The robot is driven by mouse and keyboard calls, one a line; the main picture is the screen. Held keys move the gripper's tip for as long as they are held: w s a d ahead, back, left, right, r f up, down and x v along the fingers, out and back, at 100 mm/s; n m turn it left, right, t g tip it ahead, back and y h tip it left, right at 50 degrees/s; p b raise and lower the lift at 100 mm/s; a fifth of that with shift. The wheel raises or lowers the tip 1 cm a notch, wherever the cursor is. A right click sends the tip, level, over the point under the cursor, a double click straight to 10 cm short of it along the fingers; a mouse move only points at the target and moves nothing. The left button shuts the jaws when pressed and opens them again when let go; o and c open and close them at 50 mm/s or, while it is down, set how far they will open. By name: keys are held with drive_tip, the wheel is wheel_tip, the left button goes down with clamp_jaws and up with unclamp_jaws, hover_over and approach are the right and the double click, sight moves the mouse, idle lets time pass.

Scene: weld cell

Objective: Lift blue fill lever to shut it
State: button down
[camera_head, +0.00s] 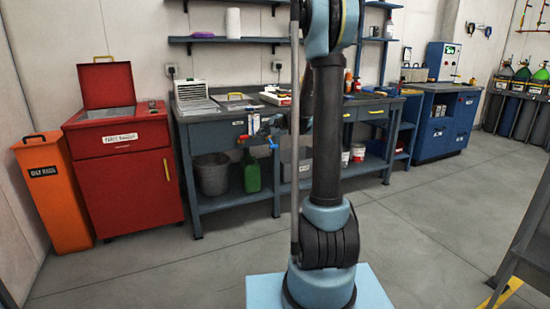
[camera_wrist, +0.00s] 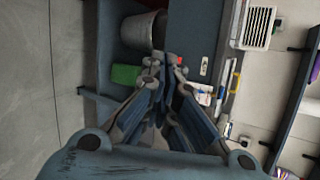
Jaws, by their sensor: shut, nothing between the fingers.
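A small blue lever (camera_head: 272,144) shows at the front of the grey workbench, below its top. A small red part (camera_head: 242,138) is just left of it. The red part also shows in the wrist view (camera_wrist: 180,60), just past my fingertips. My gripper (camera_wrist: 165,62) is shut and empty, its blue fingers together. In the head view my gripper (camera_head: 262,130) is small and partly behind my arm, close to the blue lever; I cannot tell whether they touch. The blue lever is not distinguishable from my blue fingers in the wrist view.
The workbench (camera_head: 218,118) has a grey bucket (camera_head: 212,176) and a green can (camera_head: 251,174) on its lower shelf. A red parts washer (camera_head: 130,185) and an orange bin (camera_head: 55,200) stand left. The floor (camera_head: 150,270) in front is clear.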

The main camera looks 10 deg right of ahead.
drive_tip(key=w+d+f+m+t, duration=0.25)
drive_tip(key=w+f+m, duration=0.3)
drive_tip(key=w, duration=0.45)
drive_tip(key=w+d+f+m+t, duration=0.2)
drive_tip(key=w+d+f+m, duration=0.15)
drive_tip(key=w+f, duration=0.4)
drive_tip(key=w+d+f+m+t+h, duration=0.1)
drive_tip(key=w+d+f+m, duration=0.15)
drive_tip(key=f, duration=0.25)
drive_tip(key=w+d+f+m+t, duration=0.1)
drive_tip(key=w+d+f+m, duration=0.15)
drive_tip(key=f+m, duration=0.2)
drive_tip(key=w+d+f+m+t+h, duration=0.1)
drive_tip(key=w+d+f+m+t, duration=0.1)
drive_tip(key=w+f+m, duration=0.3)
drive_tip(key=w+a+n, duration=0.2)
drive_tip(key=w+a, duration=0.1)
drive_tip(key=w, duration=0.5)
drive_tip(key=shift+s+r+g, duration=0.15)
drive_tip(key=shift+s+r, duration=0.3)
drive_tip(key=shift+r, duration=0.3)
drive_tip(key=shift+s+r+g, duration=0.1)
drive_tip(key=shift+s+r, duration=0.3)
drive_tip(key=shift+r, duration=0.3)
